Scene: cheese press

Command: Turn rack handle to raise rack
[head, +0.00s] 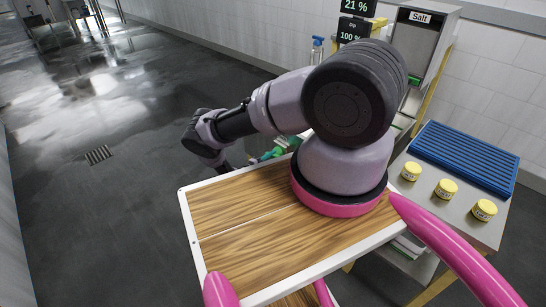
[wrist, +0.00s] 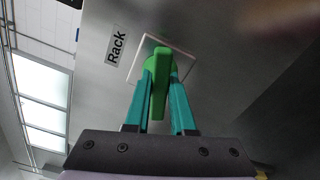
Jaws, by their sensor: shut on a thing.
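The rack handle (wrist: 158,88) is a green lever on a pale square plate (wrist: 138,59), fixed to a grey metal panel. A "Rack" label (wrist: 115,45) is beside the plate. My gripper (wrist: 160,72) has its teal fingers on both sides of the handle and is shut on it. In the head view my arm reaches away and down to the left, and it hides most of the gripper and the handle. The rack itself cannot be made out in either view.
A metal table with a blue ribbed mat (head: 465,158) and yellow-lidded jars (head: 446,188) stands at the right. A salt dispenser (head: 418,48) and digital displays (head: 355,28) are behind my arm. The grey floor (head: 90,220) at left is open, with a small drain (head: 98,155).

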